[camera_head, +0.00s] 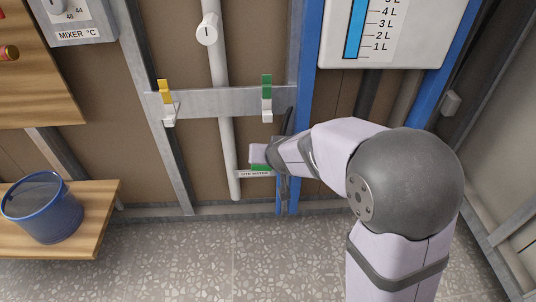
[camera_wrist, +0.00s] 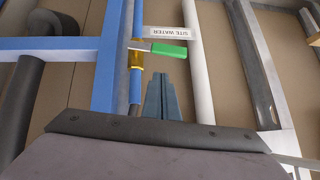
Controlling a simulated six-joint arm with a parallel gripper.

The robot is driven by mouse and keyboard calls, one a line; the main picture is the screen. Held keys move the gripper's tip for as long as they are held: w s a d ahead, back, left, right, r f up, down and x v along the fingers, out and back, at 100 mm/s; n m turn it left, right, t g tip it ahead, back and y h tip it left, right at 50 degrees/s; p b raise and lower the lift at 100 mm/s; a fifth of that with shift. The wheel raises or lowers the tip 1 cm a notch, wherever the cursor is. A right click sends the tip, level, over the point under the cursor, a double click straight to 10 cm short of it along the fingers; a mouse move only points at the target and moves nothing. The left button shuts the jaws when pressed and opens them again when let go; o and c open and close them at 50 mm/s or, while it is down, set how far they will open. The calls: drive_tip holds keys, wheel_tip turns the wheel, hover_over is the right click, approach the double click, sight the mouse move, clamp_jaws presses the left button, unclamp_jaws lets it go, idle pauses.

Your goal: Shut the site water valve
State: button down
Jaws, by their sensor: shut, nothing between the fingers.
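The site water valve shows in the wrist view with a brass body (camera_wrist: 136,58) on a blue pipe (camera_wrist: 136,92). Its green-gripped lever (camera_wrist: 169,50) points right, lying across the pipe. A white SITE WATER label (camera_wrist: 171,32) sits just beyond the lever, upside down in this view. My gripper (camera_wrist: 165,76) is shut and empty, its fingertips a little short of the green grip with a small gap showing in the picture. In the head view the green grip (camera_head: 262,168) and label (camera_head: 255,174) show low on the wall, while my arm hides the valve body.
A white pipe (camera_head: 221,110) runs beside the valve. A blue bucket (camera_head: 43,208) stands on a wooden bench at left. The floor in front is clear.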

drive_tip(key=p+v, duration=0.6)
drive_tip(key=v, duration=0.4)
drive_tip(key=shift+r, duration=0.4)
drive_tip(key=shift+d, duration=0.1)
